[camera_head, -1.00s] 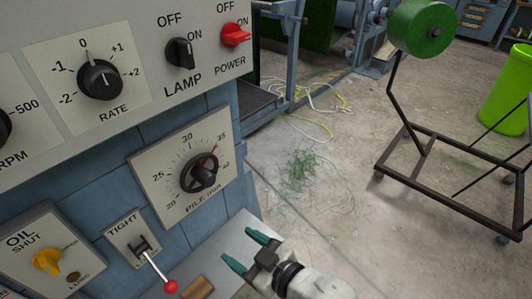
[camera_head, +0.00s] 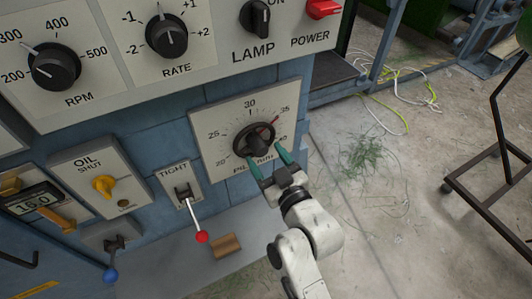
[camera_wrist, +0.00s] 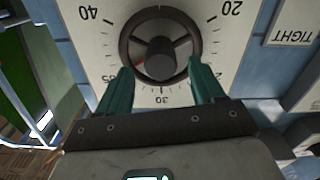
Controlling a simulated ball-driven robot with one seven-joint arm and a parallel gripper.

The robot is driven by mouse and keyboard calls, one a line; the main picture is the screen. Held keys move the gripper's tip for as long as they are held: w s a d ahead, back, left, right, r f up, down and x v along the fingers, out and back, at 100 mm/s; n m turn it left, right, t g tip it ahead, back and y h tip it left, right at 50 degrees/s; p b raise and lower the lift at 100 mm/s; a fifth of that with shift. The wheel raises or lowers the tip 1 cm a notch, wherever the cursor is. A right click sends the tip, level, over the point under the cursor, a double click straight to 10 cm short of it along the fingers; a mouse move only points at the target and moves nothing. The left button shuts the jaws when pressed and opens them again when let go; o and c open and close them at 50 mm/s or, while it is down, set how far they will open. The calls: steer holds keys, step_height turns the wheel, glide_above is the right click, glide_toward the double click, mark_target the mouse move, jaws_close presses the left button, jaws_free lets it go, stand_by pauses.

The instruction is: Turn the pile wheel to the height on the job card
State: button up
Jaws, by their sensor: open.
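The pile wheel (camera_head: 254,140) is a dark round handwheel with a hub on a pale scale plate (camera_head: 205,127) marked from 20 to 40. Its red pointer lies close to the 35 mark. My gripper (camera_head: 265,155) has green fingers and is open at the wheel's lower right side. In the wrist view the wheel (camera_wrist: 160,20) appears upside down. The open fingers (camera_wrist: 162,78) reach to its left and right lower rim there; I cannot tell whether they touch it. The 35 label is partly hidden by a finger. I see no job card.
The TIGHT lever (camera_head: 194,212) with a red ball end and a wooden block (camera_head: 227,246) are left of my arm. The OIL valve (camera_head: 105,185) and a 16.0 display (camera_head: 36,200) are farther left. RPM, RATE, LAMP and POWER controls sit above. Open floor lies to the right.

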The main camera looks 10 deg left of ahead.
steer(key=shift+w+a, duration=0.3)
steer(key=shift+w, duration=0.05)
steer(key=c, duration=1.1)
